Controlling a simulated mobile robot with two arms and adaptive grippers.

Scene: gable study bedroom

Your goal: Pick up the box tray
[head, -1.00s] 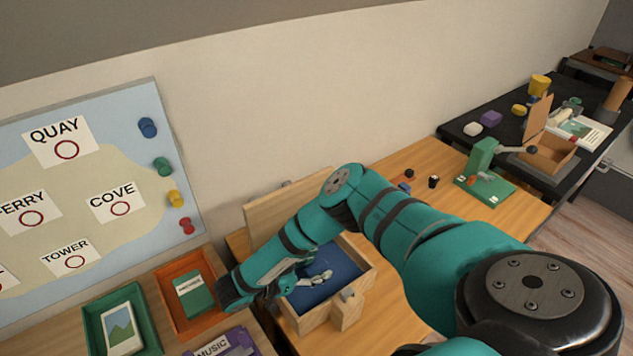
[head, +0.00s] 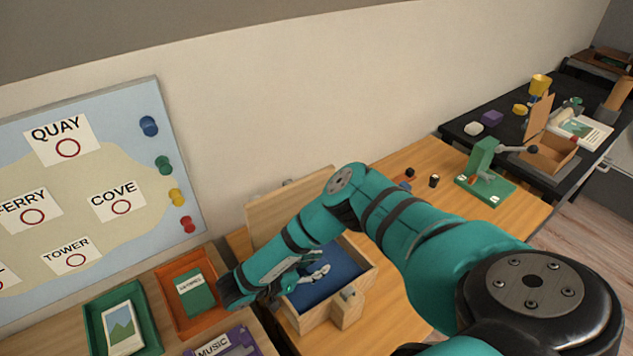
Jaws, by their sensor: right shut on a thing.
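The box tray (head: 325,289) is a blue inset inside an open wooden box (head: 369,288) on the wooden desk, low in the middle of the head view. My right gripper (head: 321,272) is over the tray, inside the box outline. Its pale fingers are closed together and shut on the tray. The exact contact point is too small to make out. My right arm crosses in front of the box and hides its left part. My left gripper is not in view.
The box's raised lid (head: 290,208) stands behind it. An orange tray (head: 188,267) and a green tray (head: 151,326) lie to the left, a purple one (head: 240,340) in front. A green stand (head: 484,172) is to the right. Desk right of the box is partly clear.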

